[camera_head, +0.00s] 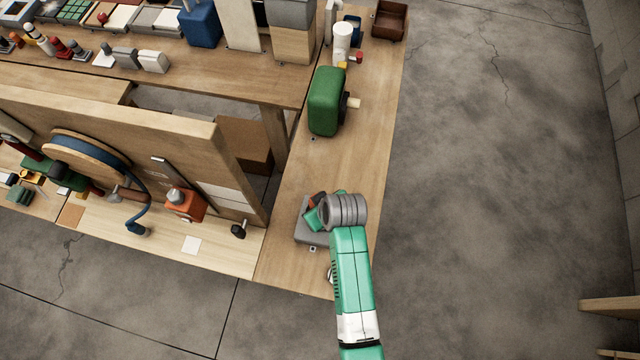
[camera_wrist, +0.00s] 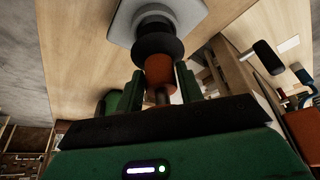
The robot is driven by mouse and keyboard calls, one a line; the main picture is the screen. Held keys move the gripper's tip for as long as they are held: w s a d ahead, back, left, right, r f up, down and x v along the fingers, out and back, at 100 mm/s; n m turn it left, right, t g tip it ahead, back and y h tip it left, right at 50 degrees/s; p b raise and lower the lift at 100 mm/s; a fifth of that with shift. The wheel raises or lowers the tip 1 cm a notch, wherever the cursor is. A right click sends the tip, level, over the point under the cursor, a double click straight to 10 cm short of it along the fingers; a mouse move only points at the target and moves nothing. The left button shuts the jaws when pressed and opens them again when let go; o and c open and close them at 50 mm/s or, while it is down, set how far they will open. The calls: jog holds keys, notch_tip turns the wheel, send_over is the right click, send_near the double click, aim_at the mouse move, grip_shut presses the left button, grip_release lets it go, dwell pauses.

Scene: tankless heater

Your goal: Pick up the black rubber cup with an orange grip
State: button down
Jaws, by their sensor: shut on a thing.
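The black rubber cup (camera_wrist: 155,40) shows near the top middle of the wrist view, with its orange grip (camera_wrist: 160,72) pointing back toward my gripper. My gripper (camera_wrist: 161,82) is shut on the orange grip, one green finger on each side. The cup's black end is at a light grey square base (camera_wrist: 190,12); I cannot tell whether it touches the base or is just clear of it. In the head view my gripper (camera_head: 317,212) is over the grey base (camera_head: 309,236) at the table's near end, and my arm hides most of the cup.
A green machine (camera_head: 326,101) stands farther back on the same wooden table (camera_head: 345,150). Bare tabletop lies between it and the base. A wooden panel (camera_head: 190,140) rises to the left, with a black-headed item (camera_head: 239,230) beside it. Open floor lies to the right.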

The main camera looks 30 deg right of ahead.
jog(key=s+a+r, duration=0.1)
jog(key=s+a, duration=0.2)
jog(key=s, duration=0.4)
jog(key=s+a+r, duration=0.1)
jog(key=s+a, duration=0.2)
jog(key=s, duration=0.4)
jog(key=shift+s, duration=0.4)
jog(key=shift+a+r, duration=0.1)
